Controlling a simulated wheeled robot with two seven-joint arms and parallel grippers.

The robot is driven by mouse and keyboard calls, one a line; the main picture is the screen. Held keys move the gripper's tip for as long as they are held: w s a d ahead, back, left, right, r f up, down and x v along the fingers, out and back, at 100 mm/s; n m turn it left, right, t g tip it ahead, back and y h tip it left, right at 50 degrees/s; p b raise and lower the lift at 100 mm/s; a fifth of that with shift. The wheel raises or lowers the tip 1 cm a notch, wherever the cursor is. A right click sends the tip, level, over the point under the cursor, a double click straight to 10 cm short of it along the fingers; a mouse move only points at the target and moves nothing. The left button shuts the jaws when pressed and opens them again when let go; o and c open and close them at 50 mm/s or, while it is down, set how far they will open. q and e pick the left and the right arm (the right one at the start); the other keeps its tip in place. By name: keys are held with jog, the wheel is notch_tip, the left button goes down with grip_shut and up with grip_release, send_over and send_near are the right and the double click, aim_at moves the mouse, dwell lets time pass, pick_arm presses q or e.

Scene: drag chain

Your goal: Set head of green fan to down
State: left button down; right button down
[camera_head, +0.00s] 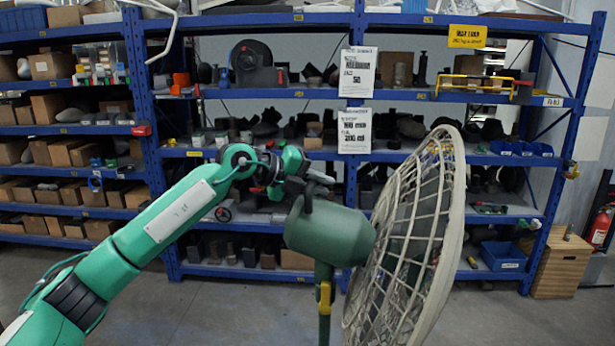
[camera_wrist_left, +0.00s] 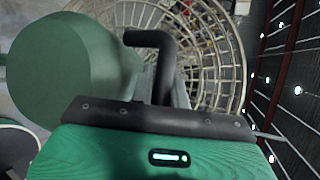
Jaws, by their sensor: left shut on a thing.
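The green fan stands in front of me in the head view, with a green motor housing (camera_head: 325,232) and a pale wire cage (camera_head: 408,245) facing right. Its head is tilted, the cage's top leaning right and its face angled somewhat downward. A dark handle (camera_head: 308,198) rises from the top of the housing. My left gripper (camera_head: 309,184) is at this handle and shut on it; the fingertips are hard to make out. In the left wrist view the bent black handle (camera_wrist_left: 152,62) stands beyond the green gripper body, beside the round housing (camera_wrist_left: 65,70). My right gripper is in neither view.
Blue shelves (camera_head: 270,168) full of boxes and parts stand behind the fan. A wooden crate (camera_head: 562,265) and a red fire extinguisher (camera_head: 600,228) are at the far right. The floor (camera_head: 240,310) left of the fan's stand is clear.

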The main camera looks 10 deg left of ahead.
pick_arm(q)
jog(key=shift+d+y, duration=0.4)
jog(key=shift+d, duration=0.45)
jog(key=c, duration=1.6)
grip_release()
jog(key=shift+c, duration=0.2)
